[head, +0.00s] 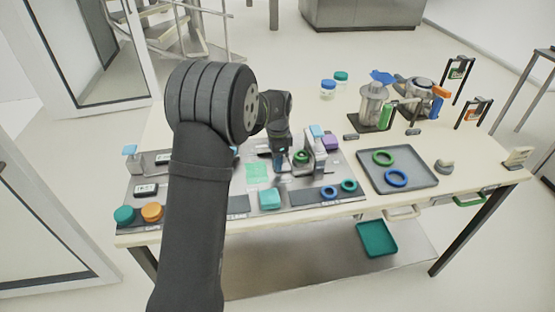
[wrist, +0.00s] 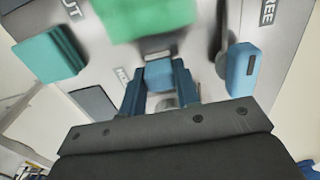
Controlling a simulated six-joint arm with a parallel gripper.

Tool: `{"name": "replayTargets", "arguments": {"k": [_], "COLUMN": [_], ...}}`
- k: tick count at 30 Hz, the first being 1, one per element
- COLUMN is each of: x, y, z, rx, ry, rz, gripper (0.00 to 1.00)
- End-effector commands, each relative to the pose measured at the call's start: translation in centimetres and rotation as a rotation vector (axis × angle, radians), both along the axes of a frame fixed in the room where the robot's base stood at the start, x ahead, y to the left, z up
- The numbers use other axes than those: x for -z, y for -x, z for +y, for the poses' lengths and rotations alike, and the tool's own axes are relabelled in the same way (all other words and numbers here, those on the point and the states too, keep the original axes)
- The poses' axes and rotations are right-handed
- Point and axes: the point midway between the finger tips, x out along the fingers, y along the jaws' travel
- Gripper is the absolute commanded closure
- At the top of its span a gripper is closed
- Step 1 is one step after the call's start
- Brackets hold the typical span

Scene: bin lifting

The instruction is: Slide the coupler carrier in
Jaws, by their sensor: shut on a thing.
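My gripper (head: 281,164) reaches down onto the grey fixture plate near the middle of the bench. In the wrist view its two dark blue fingers (wrist: 159,88) are shut on a small light blue block (wrist: 158,74), with a grey metal part close beside it. I cannot tell for sure whether this block is the coupler carrier's handle. To the right of my gripper in the head view stand a green ring part (head: 301,157) and an upright grey bracket with a light blue handle (head: 317,131). That handle also shows in the wrist view (wrist: 243,68). My gripper hides part of the fixture.
A teal block (head: 269,199) and a light green square (head: 257,173) lie close by; the teal block is in the wrist view (wrist: 50,54). A purple block (head: 331,142) stands behind the bracket. A grey tray (head: 415,163) with two rings lies right.

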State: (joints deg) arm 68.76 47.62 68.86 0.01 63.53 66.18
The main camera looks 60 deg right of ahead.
Motion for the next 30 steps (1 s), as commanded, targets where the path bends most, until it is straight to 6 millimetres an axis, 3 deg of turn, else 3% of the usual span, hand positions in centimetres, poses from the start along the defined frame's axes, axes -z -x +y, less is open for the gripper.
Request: {"name": "replayTargets", "arguments": {"k": [10, 18, 19, 22, 30], "x": [0.0, -0.1, -0.1, -0.1, -0.1], "y": [3.0, 3.3, 3.3, 3.3, 3.2], "z": [-3.0, -3.3, -3.3, -3.3, -3.2], "rx": [0.004, 0.002, 0.002, 0.002, 0.001], "ry": [0.002, 0.004, 0.006, 0.004, 0.002], "rz": [-0.001, 0.001, 0.001, 0.001, 0.001], "gripper": [1.0, 1.0, 0.69, 0.49, 0.49]}}
